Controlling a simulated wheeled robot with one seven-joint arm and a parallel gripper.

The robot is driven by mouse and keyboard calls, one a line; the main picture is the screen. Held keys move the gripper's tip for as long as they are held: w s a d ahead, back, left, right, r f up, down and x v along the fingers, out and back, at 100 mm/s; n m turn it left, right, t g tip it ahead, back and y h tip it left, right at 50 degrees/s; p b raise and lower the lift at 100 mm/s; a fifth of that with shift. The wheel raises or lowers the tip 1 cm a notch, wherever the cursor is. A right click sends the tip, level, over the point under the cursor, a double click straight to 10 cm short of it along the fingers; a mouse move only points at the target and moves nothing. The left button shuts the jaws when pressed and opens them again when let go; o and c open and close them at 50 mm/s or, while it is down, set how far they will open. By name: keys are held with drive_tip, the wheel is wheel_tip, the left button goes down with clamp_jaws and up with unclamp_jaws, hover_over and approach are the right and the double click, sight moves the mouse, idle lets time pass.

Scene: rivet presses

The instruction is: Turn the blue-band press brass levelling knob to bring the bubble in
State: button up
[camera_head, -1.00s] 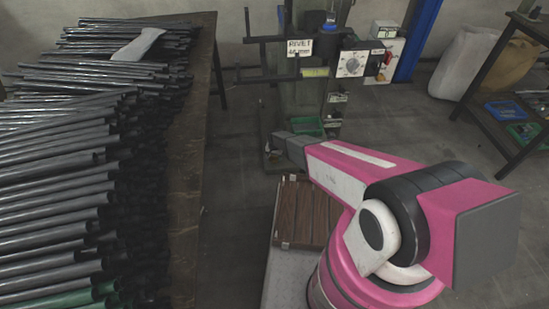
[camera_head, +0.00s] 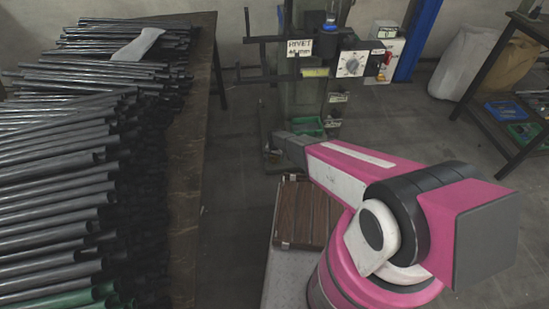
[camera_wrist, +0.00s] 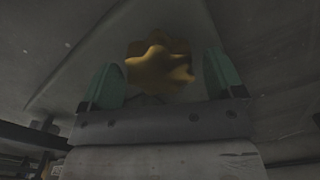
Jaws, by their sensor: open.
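The brass levelling knob (camera_wrist: 160,66) shows in the wrist view as a lobed golden shape. It lies between the two green fingertips of my gripper (camera_wrist: 166,78), which is open, with a gap on each side of the knob. In the head view the press (camera_head: 325,70) stands at the back with a blue band (camera_head: 330,27) on its column. My gripper's end is at the press foot there, and its fingers are too small or hidden to make out. The bubble is not discernible in either view.
A table of stacked dark tubes (camera_head: 60,190) fills the left. A wooden slatted platform (camera_head: 305,212) lies before the press, and a green tray (camera_head: 308,126) sits at its base. A dark shelf rack (camera_head: 490,90) stands at right. Floor between is clear.

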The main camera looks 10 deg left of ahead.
sight(274, 157)
wheel_tip(274, 157, up, 11)
drive_tip(key=shift+f, duration=0.15)
idle(0.4)
drive_tip(key=shift+s, duration=0.1)
